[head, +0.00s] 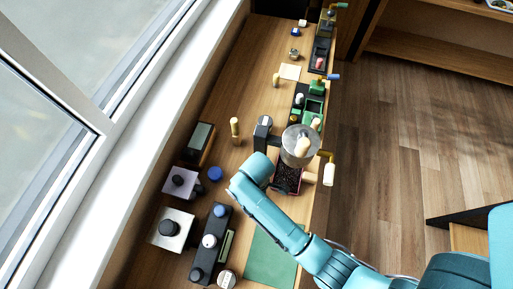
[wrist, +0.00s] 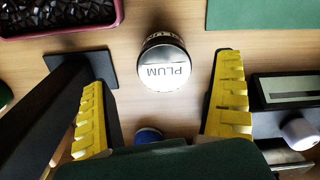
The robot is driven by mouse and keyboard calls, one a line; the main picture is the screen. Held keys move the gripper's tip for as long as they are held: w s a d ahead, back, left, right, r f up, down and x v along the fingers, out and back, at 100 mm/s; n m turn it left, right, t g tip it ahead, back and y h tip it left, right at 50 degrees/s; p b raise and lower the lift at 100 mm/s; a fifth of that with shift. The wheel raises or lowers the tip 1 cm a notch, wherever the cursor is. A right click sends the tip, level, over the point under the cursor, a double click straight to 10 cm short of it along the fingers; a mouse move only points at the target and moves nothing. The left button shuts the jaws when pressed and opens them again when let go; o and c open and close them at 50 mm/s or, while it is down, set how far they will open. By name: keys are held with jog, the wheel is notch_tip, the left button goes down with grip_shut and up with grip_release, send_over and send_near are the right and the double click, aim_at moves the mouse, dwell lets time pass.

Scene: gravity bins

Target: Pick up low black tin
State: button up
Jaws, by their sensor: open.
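A round tin (wrist: 164,62) with dark sides and a pale top marked "PLUM" stands in the upper middle of the wrist view. It is the only thing there that could be the low black tin. My gripper (wrist: 161,98) is open, with its yellow-padded fingers apart to the left and right of the tin in the picture. Nothing is held, and no finger visibly touches the tin. How high the fingers are above the table cannot be told. In the head view my arm hides the fingers and this tin.
A red tray of dark pieces (wrist: 60,31) and a dark square plate (wrist: 88,66) lie left of the tin. A green mat (wrist: 262,14) and a device with a display (wrist: 288,88) are right. A blue cap (wrist: 149,134) is near. A hopper (head: 300,146) stands beside my arm.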

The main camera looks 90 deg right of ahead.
jog(key=f, duration=0.4)
jog(key=shift+w+a+f, duration=0.15)
jog(key=shift+w+f, duration=0.15)
jog(key=shift+f, duration=0.1)
jog(key=c, duration=1.3)
notch_tip(320, 180, up, 10)
jog(key=shift+r+p, duration=0.1)
jog(key=shift+p, duration=0.25)
jog(key=shift+c, duration=0.3)
